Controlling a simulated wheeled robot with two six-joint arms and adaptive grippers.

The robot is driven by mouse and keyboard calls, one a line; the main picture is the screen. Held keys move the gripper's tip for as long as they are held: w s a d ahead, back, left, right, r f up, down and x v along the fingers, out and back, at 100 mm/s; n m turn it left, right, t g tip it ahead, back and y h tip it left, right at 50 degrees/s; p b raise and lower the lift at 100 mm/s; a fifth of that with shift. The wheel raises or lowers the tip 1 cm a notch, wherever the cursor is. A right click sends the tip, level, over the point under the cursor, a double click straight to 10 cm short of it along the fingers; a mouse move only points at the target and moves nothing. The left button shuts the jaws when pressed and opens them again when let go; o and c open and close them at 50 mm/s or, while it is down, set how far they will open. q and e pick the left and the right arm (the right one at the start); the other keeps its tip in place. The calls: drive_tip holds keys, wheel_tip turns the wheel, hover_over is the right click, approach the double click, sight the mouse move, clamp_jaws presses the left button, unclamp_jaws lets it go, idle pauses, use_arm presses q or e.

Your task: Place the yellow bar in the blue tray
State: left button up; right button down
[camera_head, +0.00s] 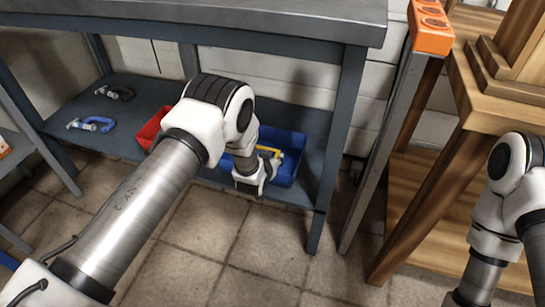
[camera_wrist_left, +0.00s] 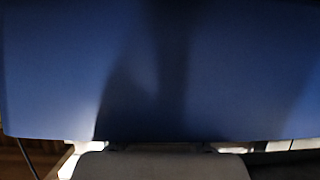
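The blue tray (camera_head: 292,160) stands on the lower shelf of the metal bench, partly hidden behind my left arm. The yellow bar (camera_head: 270,151) shows as a short strip over the tray, partly covered by my left wrist. I cannot tell whether it rests in the tray or is held. My left gripper (camera_head: 256,183) is low at the tray's front left side, and its fingers cannot be made out. The left wrist view is filled by a plain blue surface (camera_wrist_left: 200,70), close and shadowed. My right arm is at the right edge, with its gripper out of view.
A red bin (camera_head: 152,128) is left of the blue tray, partly behind my left arm. A blue clamp (camera_head: 92,125) and a dark clamp (camera_head: 116,92) lie on the shelf's left part. The thick bench top (camera_head: 290,22) overhangs the shelf. A wooden bench (camera_head: 480,105) stands at the right.

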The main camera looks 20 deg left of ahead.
use_arm(q)
drive_tip(key=shift+s+f, duration=0.15)
drive_tip(key=shift+f, duration=0.1)
drive_tip(key=shift+r, duration=0.25)
drive_tip(key=p+v, duration=0.2)
drive_tip(key=v, duration=0.1)
drive_tip(key=r+p+v, duration=0.1)
drive_tip(key=shift+s+r, duration=0.1)
drive_tip(key=shift+r, duration=0.05)
drive_tip(key=p+v, duration=0.2)
drive_tip(key=v, duration=0.5)
drive_tip(key=s+a+f+g, duration=0.2)
drive_tip(key=s+f+g, duration=0.15)
drive_tip(key=s, duration=0.35)
drive_tip(key=s+a+f+g, duration=0.2)
drive_tip(key=s+f, duration=0.2)
drive_tip(key=s, duration=0.4)
drive_tip(key=s+a+f+g, duration=0.1)
drive_tip(key=s+g, duration=0.6)
drive_tip(key=s, duration=1.3)
drive_tip(key=shift+a+f+n, duration=0.25)
drive_tip(key=shift+a+n, duration=0.15)
drive_tip(key=shift+r, duration=0.1)
